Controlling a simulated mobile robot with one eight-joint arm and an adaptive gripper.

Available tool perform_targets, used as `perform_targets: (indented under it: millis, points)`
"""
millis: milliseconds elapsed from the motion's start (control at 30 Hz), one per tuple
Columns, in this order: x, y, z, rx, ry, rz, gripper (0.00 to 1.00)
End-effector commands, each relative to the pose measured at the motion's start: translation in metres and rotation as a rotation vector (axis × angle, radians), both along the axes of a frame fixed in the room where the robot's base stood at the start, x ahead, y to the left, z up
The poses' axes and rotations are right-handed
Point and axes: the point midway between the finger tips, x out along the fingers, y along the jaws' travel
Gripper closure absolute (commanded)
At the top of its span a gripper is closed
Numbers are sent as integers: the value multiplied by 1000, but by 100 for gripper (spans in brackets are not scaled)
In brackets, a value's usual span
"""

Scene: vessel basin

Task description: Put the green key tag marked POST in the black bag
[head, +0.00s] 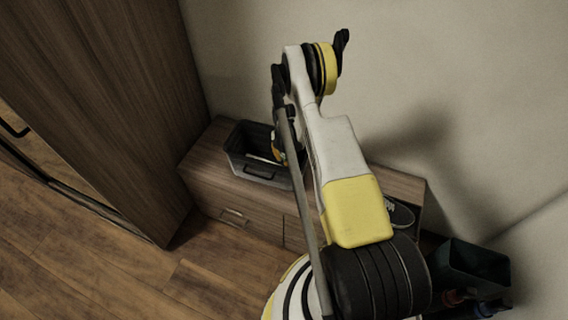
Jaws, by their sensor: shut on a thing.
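My gripper (279,148) is partly visible behind my arm, low over the right end of an open dark grey container (262,174) on a low wooden cabinet. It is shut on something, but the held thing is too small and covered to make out. I cannot make out the green key tag marked POST. I cannot pick out a black bag for certain. The grey container has a handle on its front and a pale item inside.
The low cabinet (208,188) stands against the wall, beside a tall brown wardrobe (115,100). A dark shoe (400,212) is at the cabinet's right end. A dark open bin (470,266) stands at the lower right. The wooden floor (130,275) at left is clear.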

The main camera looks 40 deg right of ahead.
Motion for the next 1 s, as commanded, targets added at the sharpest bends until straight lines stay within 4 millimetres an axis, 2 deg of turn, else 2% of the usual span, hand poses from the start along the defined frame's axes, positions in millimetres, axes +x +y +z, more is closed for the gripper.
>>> perform_targets:
  millis: [33,67,433,467,500,533,867,1000]
  points:
    - [0,0,-10,0,0,0,100]
    - [0,0,-11,0,0,0,100]
    - [0,0,-14,0,0,0,100]
    - [0,0,-13,0,0,0,76]
    - [0,0,-13,0,0,0,64]
    - [0,0,-13,0,0,0,56]
    - [0,0,-11,0,0,0,56]
    - [0,0,7,0,0,0,56]
